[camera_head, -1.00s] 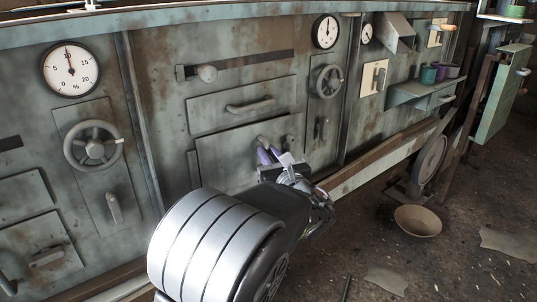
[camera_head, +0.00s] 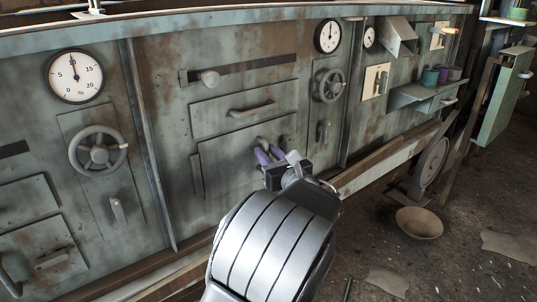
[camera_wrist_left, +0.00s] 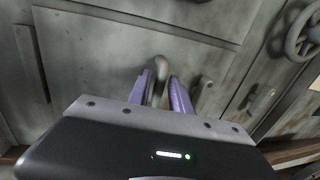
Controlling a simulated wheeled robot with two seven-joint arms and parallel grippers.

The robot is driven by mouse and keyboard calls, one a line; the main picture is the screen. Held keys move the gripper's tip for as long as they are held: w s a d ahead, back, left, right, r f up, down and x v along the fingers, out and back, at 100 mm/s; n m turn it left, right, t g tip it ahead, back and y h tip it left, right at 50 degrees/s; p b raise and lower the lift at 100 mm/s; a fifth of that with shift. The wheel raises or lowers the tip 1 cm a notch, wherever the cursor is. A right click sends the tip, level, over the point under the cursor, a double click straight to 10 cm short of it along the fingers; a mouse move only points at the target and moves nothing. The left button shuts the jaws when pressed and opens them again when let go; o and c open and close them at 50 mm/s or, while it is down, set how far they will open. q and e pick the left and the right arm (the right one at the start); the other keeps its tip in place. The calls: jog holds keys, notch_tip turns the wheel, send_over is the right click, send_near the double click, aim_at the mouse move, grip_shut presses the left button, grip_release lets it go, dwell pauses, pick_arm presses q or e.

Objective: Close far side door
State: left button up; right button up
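A wide grey-green metal door panel (camera_head: 225,160) sits low in the middle of the machine front in the head view. It looks flush or nearly so. The same panel (camera_wrist_left: 105,50) fills the upper left of the left wrist view. My left gripper (camera_head: 270,153) is at its right part, with purple fingers pointing at the panel. In the left wrist view, the fingers (camera_wrist_left: 161,92) are apart, with a curved metal handle (camera_wrist_left: 158,68) between them, nearer the left finger. Whether they touch it is unclear. My right gripper is not in view.
A drawer front (camera_head: 245,105) is above the panel. Handwheels (camera_head: 97,150) and gauges (camera_head: 75,76) lie to both sides. A green panel (camera_head: 503,97) stands out at the far right. A bowl (camera_head: 419,222) lies on the floor at right.

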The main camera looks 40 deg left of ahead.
pick_arm(q)
jog(key=shift+o, duration=1)
jog(key=shift+d, duration=0.15)
jog(key=p+v, duration=0.3)
jog(key=v, duration=0.4)
jog(key=shift+s+d, duration=0.2)
jog(key=shift+d, duration=0.1)
